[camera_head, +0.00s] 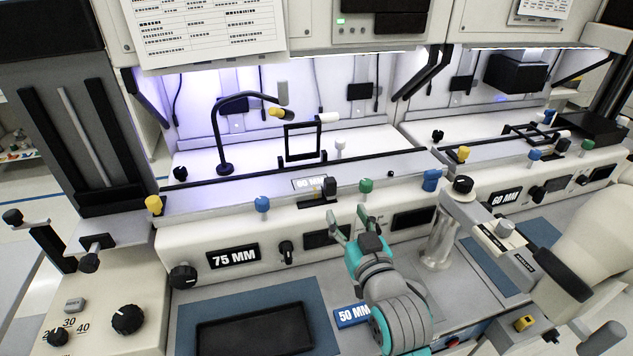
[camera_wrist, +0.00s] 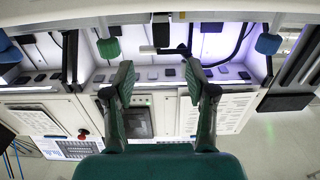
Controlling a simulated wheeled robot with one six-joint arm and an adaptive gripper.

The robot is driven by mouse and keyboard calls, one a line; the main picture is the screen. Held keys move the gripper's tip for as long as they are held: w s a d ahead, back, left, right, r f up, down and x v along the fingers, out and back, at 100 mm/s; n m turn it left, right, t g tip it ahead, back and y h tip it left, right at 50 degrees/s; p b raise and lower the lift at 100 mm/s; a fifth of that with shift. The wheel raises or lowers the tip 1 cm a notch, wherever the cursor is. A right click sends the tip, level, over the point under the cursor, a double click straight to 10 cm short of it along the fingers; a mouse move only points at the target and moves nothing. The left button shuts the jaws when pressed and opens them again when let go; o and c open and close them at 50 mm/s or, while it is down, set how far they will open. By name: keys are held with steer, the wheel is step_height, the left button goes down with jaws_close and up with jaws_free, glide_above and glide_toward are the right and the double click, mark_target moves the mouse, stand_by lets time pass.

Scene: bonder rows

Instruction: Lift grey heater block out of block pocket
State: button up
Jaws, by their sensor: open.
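My gripper (camera_head: 347,217) is open and empty in front of the 75 MM machine's front face, below its rail. In the wrist view my gripper (camera_wrist: 158,70) shows two spread fingers with nothing between them. I cannot identify the grey heater block or its pocket with certainty. A dark block (camera_head: 330,187) stands on the rail beyond the fingers and also shows in the wrist view (camera_wrist: 160,31).
Blue (camera_head: 262,204) and green (camera_head: 366,186) knobs line the rail. A black tray (camera_head: 255,331) lies on a blue mat. A black curved lamp arm (camera_head: 219,125) rises behind.

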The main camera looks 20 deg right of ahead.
mark_target(332, 188)
steer(key=w, duration=0.5)
steer(key=shift+w+r, duration=0.15)
steer(key=shift+r, duration=0.2)
steer(key=shift+w+a+f, duration=0.1)
steer(key=shift+w+f, duration=0.05)
steer(key=shift+w, duration=1.45)
steer(key=shift+w+f, duration=0.1)
steer(key=shift+w, duration=1.45)
jaws_close()
